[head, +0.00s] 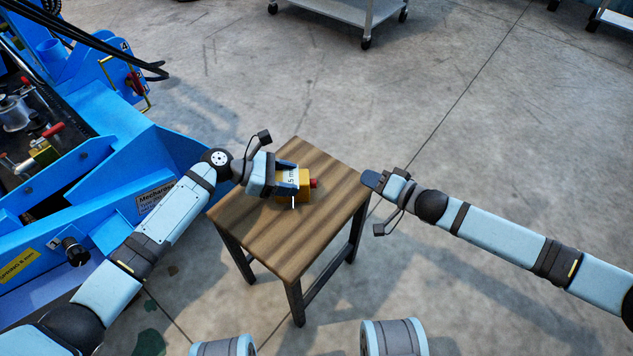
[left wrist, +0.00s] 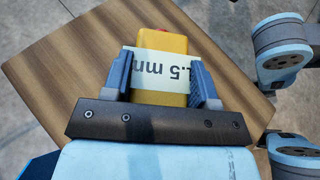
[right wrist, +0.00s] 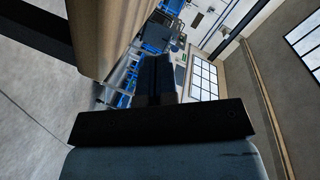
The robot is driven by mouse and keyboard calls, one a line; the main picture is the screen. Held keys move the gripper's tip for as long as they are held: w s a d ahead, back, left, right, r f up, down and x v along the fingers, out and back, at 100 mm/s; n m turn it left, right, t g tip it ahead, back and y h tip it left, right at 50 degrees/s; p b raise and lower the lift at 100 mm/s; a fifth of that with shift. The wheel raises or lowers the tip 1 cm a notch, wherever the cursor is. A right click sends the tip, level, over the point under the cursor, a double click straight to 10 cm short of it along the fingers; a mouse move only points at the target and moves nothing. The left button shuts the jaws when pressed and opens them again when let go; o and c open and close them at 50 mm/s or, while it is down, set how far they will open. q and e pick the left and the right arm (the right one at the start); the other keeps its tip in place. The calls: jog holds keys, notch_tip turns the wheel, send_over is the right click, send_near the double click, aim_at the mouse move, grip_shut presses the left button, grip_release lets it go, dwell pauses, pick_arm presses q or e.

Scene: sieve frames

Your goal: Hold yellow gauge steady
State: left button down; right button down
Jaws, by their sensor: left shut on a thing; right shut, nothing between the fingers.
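The yellow gauge (head: 303,178) is a small block with a white label and a red part at its right end. It is at the wooden stool (head: 265,225), over the middle of its top; whether it touches the wood I cannot tell. My left gripper (head: 288,182) is shut on the gauge. In the left wrist view the gauge (left wrist: 160,50) sits between both fingers, its label reading "mm" upside down. My right gripper (head: 372,180) is shut and empty, just off the stool's right edge. In the right wrist view its fingers (right wrist: 158,75) lie together.
A blue machine (head: 130,160) fills the left side, with black cables above it. A grey wheeled cart (head: 350,12) stands at the back. The concrete floor right of the stool is clear apart from my right arm.

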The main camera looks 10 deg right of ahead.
aim_at(313, 184)
jog(key=shift+a, duration=0.1)
dwell(0.3)
jog(key=shift+w+a, duration=0.2)
jog(key=shift+a, duration=4.05)
jog(key=shift+a, duration=0.1)
jog(key=shift+a, duration=0.35)
jog(key=shift+a, duration=0.6)
jog(key=shift+d, duration=1.05)
